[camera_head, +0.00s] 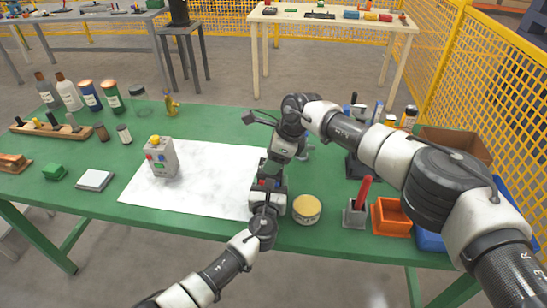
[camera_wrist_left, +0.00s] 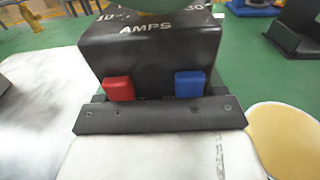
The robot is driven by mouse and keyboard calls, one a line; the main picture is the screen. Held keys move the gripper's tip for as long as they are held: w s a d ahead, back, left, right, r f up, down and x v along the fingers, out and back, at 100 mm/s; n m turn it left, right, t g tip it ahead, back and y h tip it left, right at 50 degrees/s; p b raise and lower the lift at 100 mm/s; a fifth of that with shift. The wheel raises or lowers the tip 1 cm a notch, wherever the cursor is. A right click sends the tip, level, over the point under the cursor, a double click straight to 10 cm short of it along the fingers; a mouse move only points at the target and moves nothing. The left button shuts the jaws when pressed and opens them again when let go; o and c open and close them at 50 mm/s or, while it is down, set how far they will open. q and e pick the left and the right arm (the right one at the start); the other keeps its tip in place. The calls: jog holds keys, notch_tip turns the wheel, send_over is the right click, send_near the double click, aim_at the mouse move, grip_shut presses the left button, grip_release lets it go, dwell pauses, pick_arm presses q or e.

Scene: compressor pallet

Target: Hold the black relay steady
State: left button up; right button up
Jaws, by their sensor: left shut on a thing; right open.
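The black relay (camera_wrist_left: 150,55) fills the upper middle of the left wrist view. It is a dark box marked AMPS, with a red block and a blue block low on its near face. In the head view only a small part of it (camera_head: 267,184) shows between my two grippers, near the front edge of the white mat (camera_head: 205,185). My left gripper (camera_head: 267,196) is shut on the relay from the front. My right gripper (camera_head: 276,168) is open just behind and above it. Its fingertips are largely hidden, and I cannot tell whether they touch the relay.
A round yellow-topped tin (camera_head: 307,209) stands close right of my left gripper. Further right are a grey block with a red handle (camera_head: 357,208) and an orange bin (camera_head: 391,217). A grey control box (camera_head: 161,158) stands on the mat's left part. The mat's middle is clear.

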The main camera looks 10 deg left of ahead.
jog(key=shift+c, duration=0.5)
jog(key=c, duration=0.8)
jog(key=shift+c, duration=0.2)
